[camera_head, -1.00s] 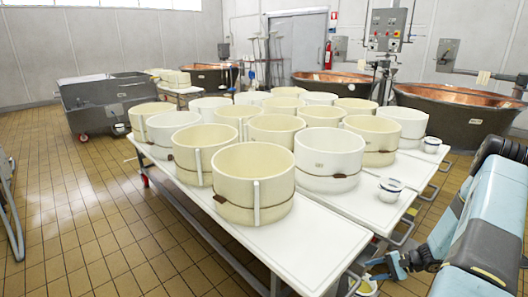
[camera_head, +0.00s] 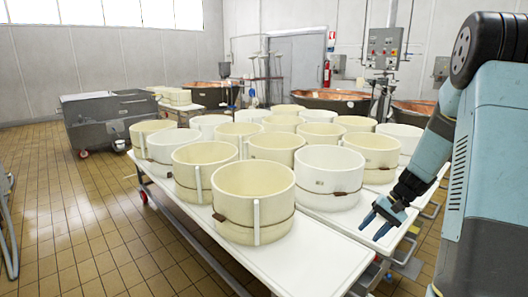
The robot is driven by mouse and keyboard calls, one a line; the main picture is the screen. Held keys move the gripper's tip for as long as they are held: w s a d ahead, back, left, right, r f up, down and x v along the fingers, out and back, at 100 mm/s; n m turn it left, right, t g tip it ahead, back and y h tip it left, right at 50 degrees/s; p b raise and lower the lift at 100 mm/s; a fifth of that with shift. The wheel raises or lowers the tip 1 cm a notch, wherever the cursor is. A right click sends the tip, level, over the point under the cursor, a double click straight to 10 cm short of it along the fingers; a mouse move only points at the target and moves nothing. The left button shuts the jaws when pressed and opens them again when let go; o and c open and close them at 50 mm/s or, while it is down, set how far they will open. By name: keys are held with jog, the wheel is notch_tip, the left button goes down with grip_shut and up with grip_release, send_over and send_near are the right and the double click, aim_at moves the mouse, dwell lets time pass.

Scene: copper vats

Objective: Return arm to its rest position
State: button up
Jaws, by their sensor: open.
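My gripper (camera_head: 372,230) is at the right of the view, its dark blue fingers apart with nothing between them. It hangs pointing down and to the left, over or in front of the right part of the white table (camera_head: 310,255); its exact height above the top I cannot tell. My blue and black arm fills the right side of the view, its elbow high at the top right. It hides part of the table's right edge.
Cream and white round moulds (camera_head: 253,200) stand in rows on the table, the nearest to the left of my gripper. Copper vats (camera_head: 330,101) and a control panel (camera_head: 384,48) are behind. A grey metal tub (camera_head: 108,118) stands at left. Tiled floor is open at left.

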jog(key=s+a+r+n+h, duration=0.1)
jog(key=s+a+r, duration=0.1)
jog(key=r, duration=0.3)
jog(key=s+a+r+n+h, duration=0.1)
jog(key=s+a+r, duration=0.2)
jog(key=r, duration=0.2)
jog(key=s+a+r+n+t+h, duration=0.1)
jog(key=s+a+r+t+h, duration=0.1)
jog(key=s+r, duration=0.5)
jog(key=s+a+r+n+t+h, duration=0.1)
jog(key=s+a+r+t+h, duration=0.1)
jog(key=s+r, duration=0.6)
jog(key=shift+s+a+r+n+t+h, duration=0.35)
jog(key=shift+s+a+t, duration=0.6)
jog(key=shift+s, duration=1.5)
jog(key=shift+d+f, duration=0.1)
